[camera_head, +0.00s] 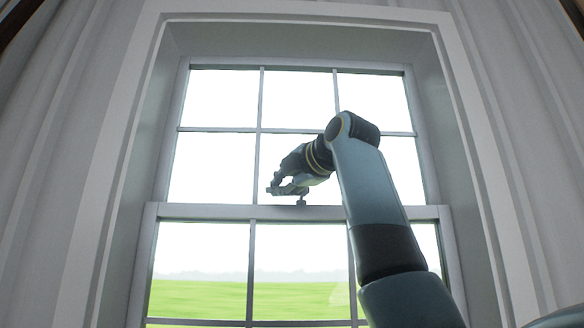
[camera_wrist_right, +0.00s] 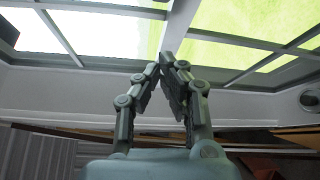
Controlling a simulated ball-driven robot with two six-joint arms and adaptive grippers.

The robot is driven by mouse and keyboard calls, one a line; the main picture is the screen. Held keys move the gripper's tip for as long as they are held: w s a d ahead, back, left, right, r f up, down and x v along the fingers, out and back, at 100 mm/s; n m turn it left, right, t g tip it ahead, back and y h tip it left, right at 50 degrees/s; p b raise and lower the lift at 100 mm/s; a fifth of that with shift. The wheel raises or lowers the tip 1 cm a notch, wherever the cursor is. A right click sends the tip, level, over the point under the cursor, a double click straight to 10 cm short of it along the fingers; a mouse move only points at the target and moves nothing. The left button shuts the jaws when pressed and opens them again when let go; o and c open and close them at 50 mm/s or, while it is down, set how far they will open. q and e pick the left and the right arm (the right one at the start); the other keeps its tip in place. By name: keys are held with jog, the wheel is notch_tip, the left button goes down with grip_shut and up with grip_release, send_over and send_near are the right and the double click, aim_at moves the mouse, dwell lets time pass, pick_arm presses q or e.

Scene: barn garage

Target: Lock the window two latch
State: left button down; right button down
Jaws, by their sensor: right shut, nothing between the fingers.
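The window's white meeting rail (camera_head: 215,212) runs across the middle of the window in the head view. A small grey latch piece (camera_head: 301,202) stands on top of this rail, right beneath my right gripper. My right gripper (camera_head: 274,189) is just above the rail, with its fingers pointing left and down. In the right wrist view my right gripper (camera_wrist_right: 164,62) has its fingertips together and holds nothing. The gripper partly hides the latch, so I cannot tell its turn or whether they touch. My left gripper is not in view.
A deep white window frame (camera_head: 133,165) surrounds the panes, with ribbed wall panels (camera_head: 50,170) on both sides. Thin muntins (camera_head: 259,130) divide the glass. In the wrist view, a round grey part (camera_wrist_right: 311,100) shows at the right edge; I cannot tell what it is.

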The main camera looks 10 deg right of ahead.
aim_at(302, 193)
jog(key=w+d+p, duration=0.3)
jog(key=shift+r, duration=0.3)
jog(key=shift+a, duration=0.1)
